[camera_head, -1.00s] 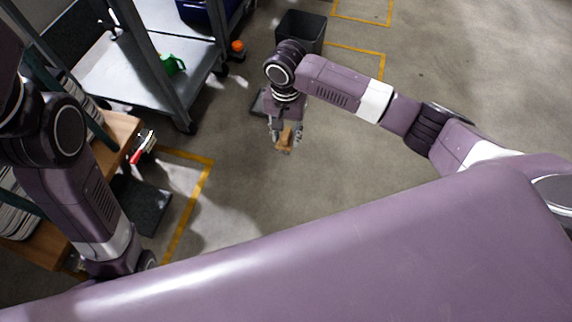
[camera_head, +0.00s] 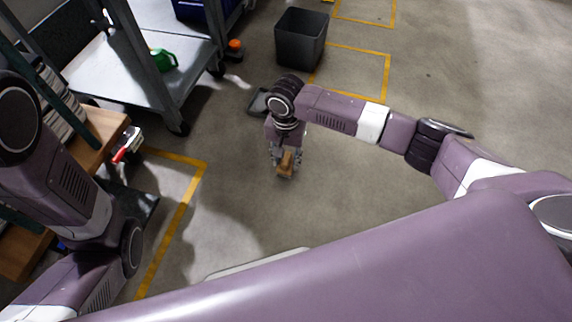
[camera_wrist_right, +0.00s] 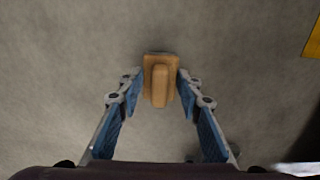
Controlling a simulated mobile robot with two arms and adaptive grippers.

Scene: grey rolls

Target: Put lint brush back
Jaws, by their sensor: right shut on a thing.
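The lint brush (camera_head: 286,164) is a small tan wooden block with a raised bar along its middle. My right gripper (camera_head: 286,158) is shut on it, and the brush hangs below the wrist above the concrete floor. In the right wrist view the brush (camera_wrist_right: 160,82) sits between the fingertips of my right gripper (camera_wrist_right: 160,84), which touch or nearly touch its two sides. My left arm comes in at the left edge of the head view; its gripper is out of sight.
A grey metal cart (camera_head: 130,75) with a green watering can (camera_head: 163,60) stands at upper left. A dark bin (camera_head: 301,40) stands at top centre. A wooden shelf (camera_head: 95,140) with a red-handled item (camera_head: 126,146) is at left. The floor at right is clear.

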